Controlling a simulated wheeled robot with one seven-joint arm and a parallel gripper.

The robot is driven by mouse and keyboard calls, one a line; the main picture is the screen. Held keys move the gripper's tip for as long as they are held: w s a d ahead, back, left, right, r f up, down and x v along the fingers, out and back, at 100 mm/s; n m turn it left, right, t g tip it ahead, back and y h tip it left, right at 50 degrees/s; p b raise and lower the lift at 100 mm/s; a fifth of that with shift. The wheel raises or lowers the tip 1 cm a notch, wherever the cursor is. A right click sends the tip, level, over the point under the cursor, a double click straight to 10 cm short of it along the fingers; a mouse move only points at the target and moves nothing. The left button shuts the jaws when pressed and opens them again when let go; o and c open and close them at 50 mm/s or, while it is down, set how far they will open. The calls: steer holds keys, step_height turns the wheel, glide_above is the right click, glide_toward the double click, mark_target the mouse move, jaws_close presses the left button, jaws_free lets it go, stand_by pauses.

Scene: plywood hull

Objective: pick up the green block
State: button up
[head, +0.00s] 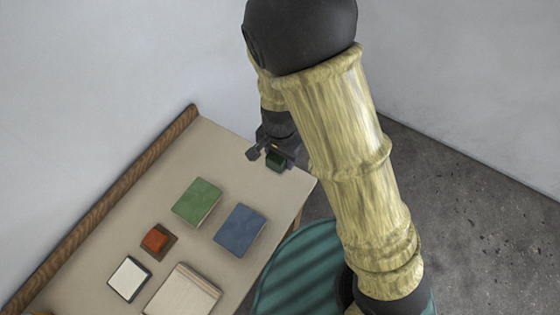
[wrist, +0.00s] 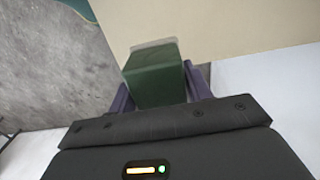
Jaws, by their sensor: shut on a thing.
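The green block (wrist: 156,80) is dark green and sits between the two fingers of my gripper (wrist: 160,92) in the wrist view. My gripper is shut on it. In the head view my gripper (head: 272,155) is at the far right end of the table, with the green block (head: 276,161) showing small and dark at its fingers. I cannot tell whether the block touches the tabletop or is just above it.
On the table (head: 236,150) lie a green book (head: 197,202), a blue book (head: 240,230), a red block on a brown base (head: 156,239), a white dark-edged tile (head: 129,279) and a pale book (head: 183,292). A wooden rail (head: 120,195) runs along the wall side.

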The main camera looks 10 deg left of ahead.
steer(key=shift+r, duration=0.1)
stand_by(0.4)
steer(key=shift+o, duration=1.3)
steer(key=shift+c, duration=0.8)
steer(key=shift+w+d, duration=0.25)
steer(key=shift+w, duration=0.1)
steer(key=w+d+f+n, duration=0.2)
steer(key=w+d+f, duration=0.2)
steer(key=d, duration=0.7)
steer(key=w+d+f+n, duration=0.2)
steer(key=w+d+f, duration=0.1)
steer(key=w+d, duration=0.6)
steer(key=shift+d+f+n, duration=0.3)
steer(key=shift+d+f, duration=0.05)
steer(key=shift+d, duration=0.6)
